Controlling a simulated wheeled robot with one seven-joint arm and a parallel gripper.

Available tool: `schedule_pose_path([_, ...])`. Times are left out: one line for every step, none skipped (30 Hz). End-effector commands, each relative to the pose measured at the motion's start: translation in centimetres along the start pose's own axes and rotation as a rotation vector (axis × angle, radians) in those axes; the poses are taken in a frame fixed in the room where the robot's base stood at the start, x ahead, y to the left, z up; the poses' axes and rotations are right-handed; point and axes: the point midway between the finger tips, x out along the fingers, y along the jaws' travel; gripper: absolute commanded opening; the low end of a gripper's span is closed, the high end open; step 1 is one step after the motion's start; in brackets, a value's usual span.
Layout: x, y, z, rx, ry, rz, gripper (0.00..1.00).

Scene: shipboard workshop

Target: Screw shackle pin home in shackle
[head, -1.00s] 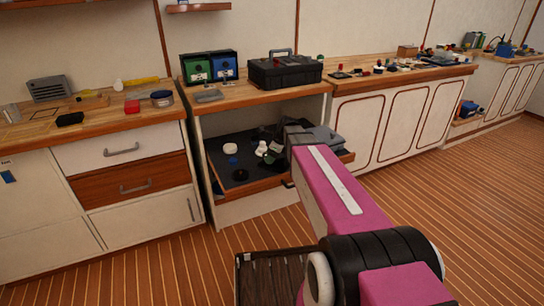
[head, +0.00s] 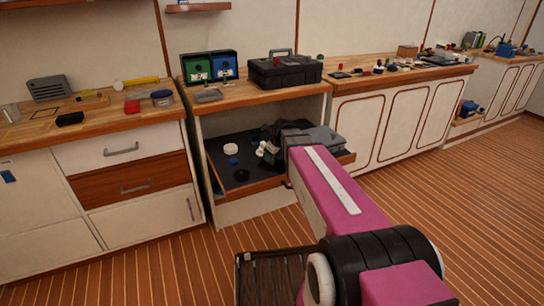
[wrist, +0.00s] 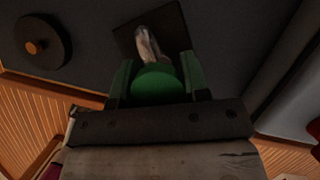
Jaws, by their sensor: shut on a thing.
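My gripper (wrist: 155,84) is shut on a round green piece (wrist: 157,86), which looks like the head of the shackle pin. It sits between the two green fingers in the wrist view. A pale metal piece (wrist: 147,42), apparently the shackle, shows just beyond it over a dark square plate (wrist: 174,22). The pin's shank and thread are hidden, so I cannot tell how deep the pin sits. In the head view my gripper is over the pulled-out drawer (head: 245,186), partly hidden by my arm, and small pale parts (head: 268,148) show beside it.
A black disc with an orange-brown centre (wrist: 31,46) lies left of the plate in the wrist view. White round pieces (head: 230,149) lie at the drawer's left. A grey object (head: 325,138) is close on the right. The bench with a black toolbox (head: 285,70) is above.

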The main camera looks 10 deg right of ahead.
Motion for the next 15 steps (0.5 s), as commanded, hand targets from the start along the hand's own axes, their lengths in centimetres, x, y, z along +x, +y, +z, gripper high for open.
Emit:
schedule_pose_path([-0.01, 0.02, -0.01, 0.001, 0.0, 0.001, 0.23])
schedule_pose_path([0.0, 0.02, -0.01, 0.001, 0.0, 0.001, 0.23])
schedule_pose_path([0.0, 0.02, -0.01, 0.0, 0.0, 0.001, 0.48])
schedule_pose_path([-0.01, 0.02, 0.0, 0.0, 0.0, 0.001, 0.58])
schedule_pose_path([0.0, 0.02, 0.0, 0.0, 0.0, 0.001, 0.67])
schedule_pose_path([0.0, 0.01, 0.0, -0.001, 0.0, 0.001, 0.67])
schedule_pose_path([0.0, 0.01, 0.01, -0.001, 0.0, 0.001, 0.67])
schedule_pose_path([0.0, 0.01, 0.01, -0.001, 0.0, 0.001, 0.67])
schedule_pose_path([0.0, 0.0, 0.01, -0.001, 0.0, 0.001, 0.67])
schedule_pose_path([0.0, 0.0, 0.01, -0.001, 0.0, 0.001, 0.67])
schedule_pose_path([0.0, 0.0, 0.01, -0.002, 0.0, 0.001, 0.67])
schedule_pose_path([0.0, 0.0, 0.02, -0.002, 0.0, 0.001, 0.77])
schedule_pose_path([0.0, 0.0, 0.02, -0.002, 0.0, 0.001, 0.86])
schedule_pose_path([0.0, 0.0, 0.02, -0.002, 0.0, 0.001, 0.96])
schedule_pose_path([0.0, 0.0, 0.02, -0.002, 0.0, 0.001, 0.97])
